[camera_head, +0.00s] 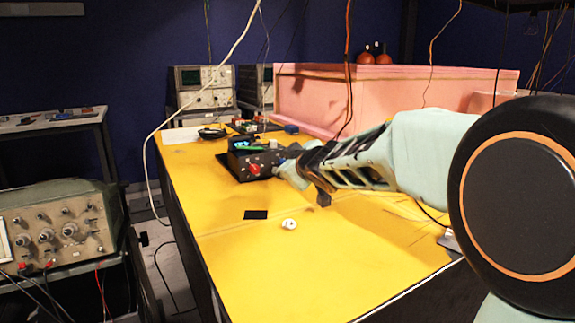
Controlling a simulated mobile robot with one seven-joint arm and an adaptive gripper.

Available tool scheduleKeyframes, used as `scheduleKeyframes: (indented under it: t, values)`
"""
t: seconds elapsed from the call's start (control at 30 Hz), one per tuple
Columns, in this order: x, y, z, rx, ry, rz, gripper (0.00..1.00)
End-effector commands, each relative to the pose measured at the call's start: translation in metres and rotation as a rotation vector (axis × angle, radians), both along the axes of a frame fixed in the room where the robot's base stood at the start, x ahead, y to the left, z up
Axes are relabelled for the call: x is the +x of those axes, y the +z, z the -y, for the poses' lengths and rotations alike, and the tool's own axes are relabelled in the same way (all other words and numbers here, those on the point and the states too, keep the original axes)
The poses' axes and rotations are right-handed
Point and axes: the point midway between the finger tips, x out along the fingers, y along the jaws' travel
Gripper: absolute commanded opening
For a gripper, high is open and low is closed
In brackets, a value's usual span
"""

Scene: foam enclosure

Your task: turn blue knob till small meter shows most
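A small black instrument box (238,163) sits on the yellow table, left of my gripper. Its front has a red knob (254,169), and a small lit green and blue area (247,148) shows on its upper part, perhaps the small meter; its reading is too small to make out. My gripper (283,172) reaches in from the right, with its end at the right side of the box. It hides that part of the box. I cannot make out a blue knob on the visible front. Whether my fingers touch anything or are open or shut is unclear.
The yellow table (205,205) is mostly clear in front. A small white round object (289,223) and a black square (256,214) lie there. A pink foam enclosure (400,97) stands behind. A white cable (150,165) hangs at the left edge. Oscilloscopes (62,222) stand left and behind.

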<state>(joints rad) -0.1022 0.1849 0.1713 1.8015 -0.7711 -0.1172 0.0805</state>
Motion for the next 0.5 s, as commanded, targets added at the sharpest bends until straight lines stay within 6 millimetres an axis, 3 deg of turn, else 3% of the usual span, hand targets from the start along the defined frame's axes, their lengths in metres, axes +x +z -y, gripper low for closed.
scheduleKeyframes:
  t: [0.27,0.5]
  values:
    - [-0.006,0.004,0.003,0.001,-0.001,0.002,0.34]
    - [-0.032,0.014,0.015,-0.001,-0.002,0.004,0.34]
